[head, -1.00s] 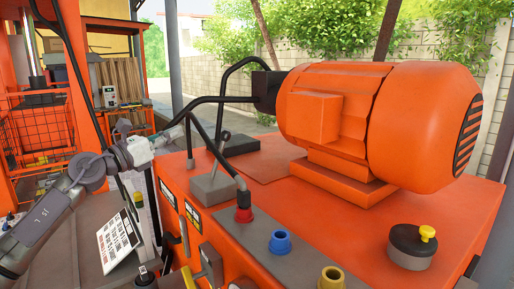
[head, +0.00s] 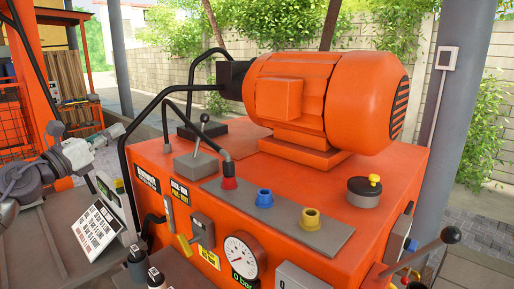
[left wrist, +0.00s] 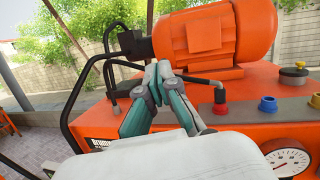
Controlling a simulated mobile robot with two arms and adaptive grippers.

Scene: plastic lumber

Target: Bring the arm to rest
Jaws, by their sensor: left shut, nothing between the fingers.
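My left arm comes in from the left in the head view, with its left gripper (head: 117,131) raised to the left of the orange machine (head: 300,186). In the left wrist view the two teal and grey fingers (left wrist: 157,72) meet at their tips, with nothing between them. There they overlap the machine's black hoses and the lower edge of the motor in the picture; I cannot tell the gap. My right gripper is not in view.
The orange motor (head: 325,95) sits on the machine top. A black bent rail (head: 124,180) rises at its left edge, near my arm. A white text sign (head: 95,228) stands below the arm. A ball-ended lever (head: 450,236) juts out at right. A grey post (head: 460,110) stands behind.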

